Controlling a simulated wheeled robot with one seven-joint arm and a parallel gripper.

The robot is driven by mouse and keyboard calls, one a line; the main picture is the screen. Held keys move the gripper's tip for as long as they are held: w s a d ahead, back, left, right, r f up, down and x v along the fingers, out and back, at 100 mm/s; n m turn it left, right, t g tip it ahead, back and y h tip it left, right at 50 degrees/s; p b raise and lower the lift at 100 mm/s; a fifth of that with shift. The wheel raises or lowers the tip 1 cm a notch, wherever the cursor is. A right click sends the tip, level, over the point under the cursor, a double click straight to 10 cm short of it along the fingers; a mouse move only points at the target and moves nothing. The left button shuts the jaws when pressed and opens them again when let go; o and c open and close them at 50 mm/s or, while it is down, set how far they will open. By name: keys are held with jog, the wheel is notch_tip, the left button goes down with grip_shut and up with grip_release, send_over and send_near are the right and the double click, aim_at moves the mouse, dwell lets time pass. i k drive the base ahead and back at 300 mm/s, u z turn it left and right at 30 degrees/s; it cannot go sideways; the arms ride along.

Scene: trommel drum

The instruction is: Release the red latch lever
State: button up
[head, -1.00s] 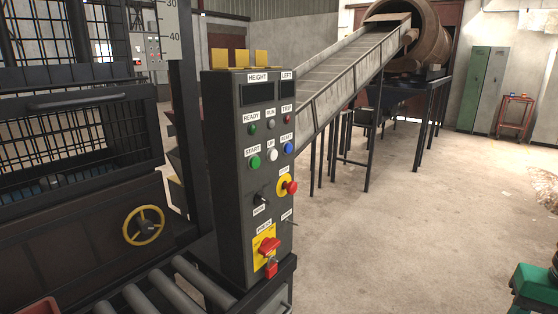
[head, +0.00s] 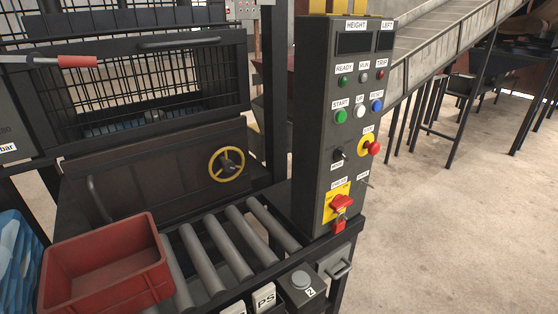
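A lever with a red grip (head: 78,61) on a light metal bar reaches in from the left edge in the head view, in front of the black mesh cage; it looks like the red latch lever. The bar's left end is cut off by the picture edge. The caged machine has a barred upper door (head: 150,85) and a dark lower panel (head: 150,170) with a yellow handwheel (head: 227,164). The upper door appears closed. My gripper is not in view.
A dark control panel (head: 345,150) with buttons stands right of the machine. Grey rollers (head: 230,250) and a red crate (head: 105,265) lie in front of it. Blue wrapped goods (head: 18,265) stand at the lower left. Open concrete floor (head: 450,230) lies to the right.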

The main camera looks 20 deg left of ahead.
aim_at(35, 59)
jog(key=u, duration=2.5)
jog(key=k, duration=1.35)
jog(key=u, duration=0.5)
jog(key=i, duration=0.35)
jog(key=z, duration=0.55)
jog(key=i, duration=1.45)
jog(key=z, duration=0.7)
